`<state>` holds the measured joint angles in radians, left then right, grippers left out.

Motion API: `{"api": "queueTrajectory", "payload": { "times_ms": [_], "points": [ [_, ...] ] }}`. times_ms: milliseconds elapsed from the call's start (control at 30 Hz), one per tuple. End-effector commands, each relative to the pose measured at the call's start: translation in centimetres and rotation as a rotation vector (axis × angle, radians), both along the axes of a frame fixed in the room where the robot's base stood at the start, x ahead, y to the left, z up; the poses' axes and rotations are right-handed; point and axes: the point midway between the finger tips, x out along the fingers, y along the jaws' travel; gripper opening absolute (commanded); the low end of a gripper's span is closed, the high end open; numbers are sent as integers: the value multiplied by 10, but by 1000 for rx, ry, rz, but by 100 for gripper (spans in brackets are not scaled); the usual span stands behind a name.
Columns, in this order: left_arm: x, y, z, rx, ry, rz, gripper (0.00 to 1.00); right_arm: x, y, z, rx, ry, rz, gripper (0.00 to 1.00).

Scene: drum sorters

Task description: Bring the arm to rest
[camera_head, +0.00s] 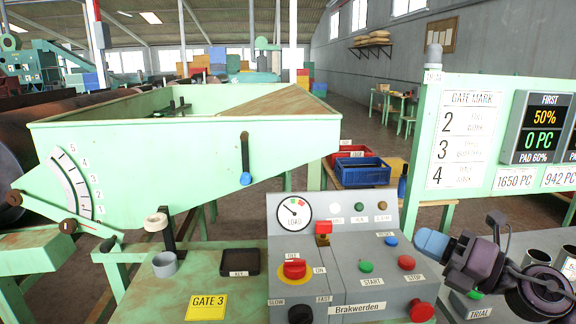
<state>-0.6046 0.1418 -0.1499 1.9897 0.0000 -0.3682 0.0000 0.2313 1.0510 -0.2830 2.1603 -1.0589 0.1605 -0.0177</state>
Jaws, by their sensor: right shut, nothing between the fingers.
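My right gripper (432,243) comes in from the lower right, with its pale blue fingertips pointing left. It is shut and empty, in front of the right edge of the grey control panel (345,275). In the picture its tips lie just right of a blue button (391,241) and above the green START and red STOP buttons. I cannot tell whether the tips touch the panel. My left gripper is not in view.
A green hopper (180,145) with a blue-tipped lever (245,160) stands behind the panel. A gate mark board (467,140) stands right.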

Motion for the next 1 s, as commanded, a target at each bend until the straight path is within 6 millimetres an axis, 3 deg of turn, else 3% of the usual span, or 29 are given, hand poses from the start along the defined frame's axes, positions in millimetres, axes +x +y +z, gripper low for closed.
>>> {"api": "queueTrajectory", "payload": {
  "times_ms": [167,267,467,700,900,1000],
  "points": [
    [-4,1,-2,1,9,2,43,12,-27,-44,431,270,-159,0],
    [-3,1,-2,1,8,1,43,13,-44,-84,664,441,-266,0],
    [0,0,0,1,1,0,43,-11,-69,-189,1094,798,-498,0],
    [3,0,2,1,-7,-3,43,-85,-65,-311,1516,1151,-733,0],
    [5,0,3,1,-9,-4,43,-159,-48,-375,1750,1274,-879,0],
    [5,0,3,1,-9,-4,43,-187,-43,-391,1803,1295,-935,0]
  ]
}}
